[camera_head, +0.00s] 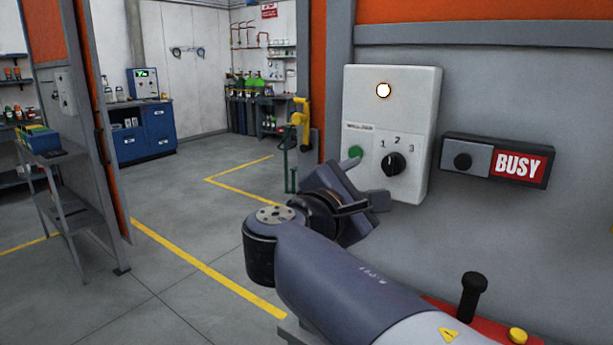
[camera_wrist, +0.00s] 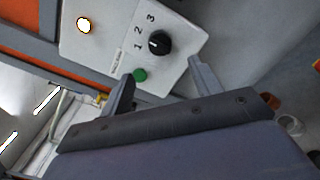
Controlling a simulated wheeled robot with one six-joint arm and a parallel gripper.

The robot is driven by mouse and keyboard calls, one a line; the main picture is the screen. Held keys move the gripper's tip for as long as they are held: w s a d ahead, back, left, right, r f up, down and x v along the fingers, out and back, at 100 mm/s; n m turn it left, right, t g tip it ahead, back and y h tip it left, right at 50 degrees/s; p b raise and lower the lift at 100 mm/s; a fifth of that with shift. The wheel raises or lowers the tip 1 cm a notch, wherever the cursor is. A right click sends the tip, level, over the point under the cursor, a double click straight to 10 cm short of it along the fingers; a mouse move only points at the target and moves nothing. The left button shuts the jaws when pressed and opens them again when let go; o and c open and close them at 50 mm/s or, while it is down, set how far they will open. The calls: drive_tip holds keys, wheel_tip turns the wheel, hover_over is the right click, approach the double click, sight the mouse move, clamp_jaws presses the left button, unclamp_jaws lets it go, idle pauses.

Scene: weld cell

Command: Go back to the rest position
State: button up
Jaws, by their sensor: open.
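My gripper (camera_wrist: 160,82) is open and empty in the wrist view, its two fingers apart in front of a white control box. In the head view my arm reaches up from the lower right, and the gripper is partly hidden behind my own wrist. The white control box (camera_head: 425,95) is fixed to the grey wall. It has a lit round lamp (camera_head: 383,90), a green button (camera_head: 355,152) and a black rotary knob (camera_head: 396,164) marked 1, 2, 3. The wrist view also shows the knob (camera_wrist: 159,42) and the green button (camera_wrist: 140,75), close to the fingertips; I cannot tell whether they touch.
A slide sign reading BUSY (camera_head: 517,165) is on the wall right of the box. A black lever (camera_head: 472,297) and a yellow button (camera_head: 518,335) stand at lower right. A grey shelf stand (camera_head: 60,158) is at left. Open floor with yellow lines lies left of my arm.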

sight(389, 165)
drive_tip(key=p+x, duration=0.1)
drive_tip(key=x, duration=0.9)
drive_tip(key=shift+w+d+r, duration=0.1)
drive_tip(key=shift+w+d, duration=0.05)
drive_tip(key=shift+w, duration=0.05)
drive_tip(key=n+p, duration=0.2)
drive_tip(key=p, duration=0.1)
drive_tip(key=shift+s+r, duration=0.15)
drive_tip(key=n+p, duration=0.7)
drive_tip(key=p, duration=0.1)
drive_tip(key=shift+p, duration=0.3)
drive_tip(key=b+v, duration=0.2)
drive_tip(key=v, duration=0.9)
drive_tip(key=shift+f, duration=0.25)
